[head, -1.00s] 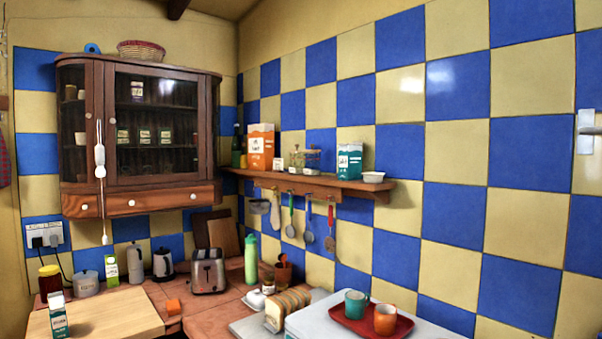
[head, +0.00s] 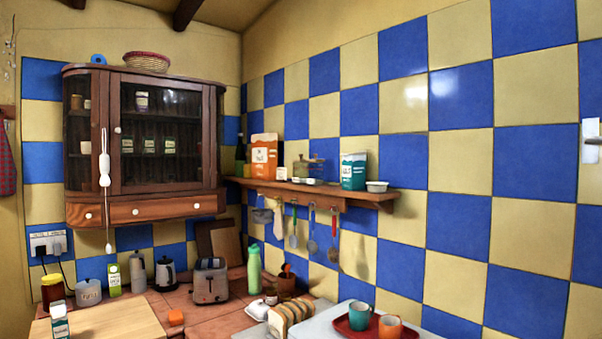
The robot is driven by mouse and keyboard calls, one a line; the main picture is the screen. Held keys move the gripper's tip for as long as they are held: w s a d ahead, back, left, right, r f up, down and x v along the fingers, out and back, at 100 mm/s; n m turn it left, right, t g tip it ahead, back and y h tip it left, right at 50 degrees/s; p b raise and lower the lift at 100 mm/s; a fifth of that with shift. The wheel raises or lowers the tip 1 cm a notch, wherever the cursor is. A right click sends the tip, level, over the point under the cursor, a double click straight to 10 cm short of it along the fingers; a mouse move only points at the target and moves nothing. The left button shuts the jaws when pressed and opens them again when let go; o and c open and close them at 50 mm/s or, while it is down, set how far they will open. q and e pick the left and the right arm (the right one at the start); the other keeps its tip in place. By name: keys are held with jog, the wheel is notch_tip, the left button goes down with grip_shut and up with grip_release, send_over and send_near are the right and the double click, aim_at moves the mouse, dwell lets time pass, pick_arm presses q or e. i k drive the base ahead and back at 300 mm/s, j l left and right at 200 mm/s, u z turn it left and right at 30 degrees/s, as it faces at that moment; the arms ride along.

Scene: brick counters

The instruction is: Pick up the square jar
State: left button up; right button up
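Neither gripper is in view. I cannot tell for sure which thing is the square jar. A jar with a yellow lid and dark red contents (head: 52,290) stands on the counter at the far left, below the wall sockets. A pale lidded canister (head: 88,293) stands to its right. A clear glass jar or container (head: 301,168) stands on the wall shelf, between the orange-and-white carton and the teal box. Several small labelled jars stand behind the glass of the wall cabinet (head: 149,145).
A wooden board (head: 110,325) lies at the front left with a small carton (head: 60,322) on it. A toaster (head: 210,281), kettle (head: 165,274) and green bottle (head: 253,265) stand on the counter. A red tray (head: 350,332) holds two mugs. Utensils hang under the shelf (head: 330,190).

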aim_at(299, 168)
jog(key=i+j+z, duration=0.1)
jog(key=z, duration=0.3)
jog(key=j+z, duration=0.15)
jog(key=z, duration=0.2)
jog(key=i+j+z, duration=0.1)
jog(key=z, duration=0.3)
jog(key=j+z, duration=0.2)
jog(key=z, duration=0.15)
jog(key=j+z, duration=0.3)
jog(key=j, duration=0.2)
jog(key=k+j+z, duration=0.1)
jog(key=j+z, duration=0.15)
jog(key=j, duration=0.3)
jog(key=k+j+z, duration=0.1)
jog(key=j, duration=0.4)
jog(key=k+j+z, duration=0.1)
jog(key=j, duration=0.45)
